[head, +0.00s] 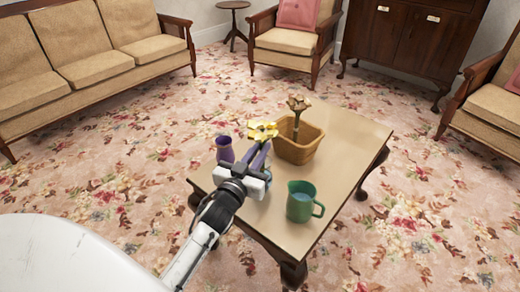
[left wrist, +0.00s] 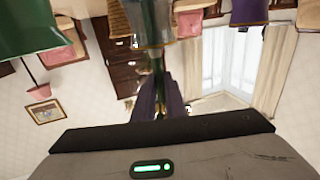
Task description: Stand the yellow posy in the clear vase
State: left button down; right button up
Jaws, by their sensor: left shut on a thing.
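My left gripper (head: 264,148) is over the table with its purple fingers shut on the yellow posy (head: 262,130), whose yellow bloom shows just beyond the fingertips. In the left wrist view the fingers (left wrist: 154,100) pinch the posy's green stem (left wrist: 157,22), which runs to the top edge. That view is upside down. A greyish see-through shape there, seemingly the clear vase (left wrist: 138,42), overlaps the stem; I cannot tell whether the stem is inside it. In the head view the gripper hides most of the vase. My right gripper is not in view.
On the table (head: 345,135) stand a wicker basket (head: 298,150) holding a brownish flower, a purple cup (head: 225,150) left of the gripper, and a green jug (head: 300,203) to its right. The table's far right is clear. A sofa (head: 90,45) and armchairs stand beyond.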

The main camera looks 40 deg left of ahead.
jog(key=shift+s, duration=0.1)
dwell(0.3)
pick_arm(q)
jog(key=c, duration=1.8)
grip_release()
jog(key=shift+o, duration=0.4)
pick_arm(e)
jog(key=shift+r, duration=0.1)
pick_arm(q)
jog(key=shift+s, duration=0.1)
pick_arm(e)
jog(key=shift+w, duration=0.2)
pick_arm(q)
jog(key=p+v, duration=0.1)
jog(key=v, duration=0.6)
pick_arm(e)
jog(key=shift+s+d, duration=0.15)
pick_arm(q)
jog(key=shift+s, duration=0.15)
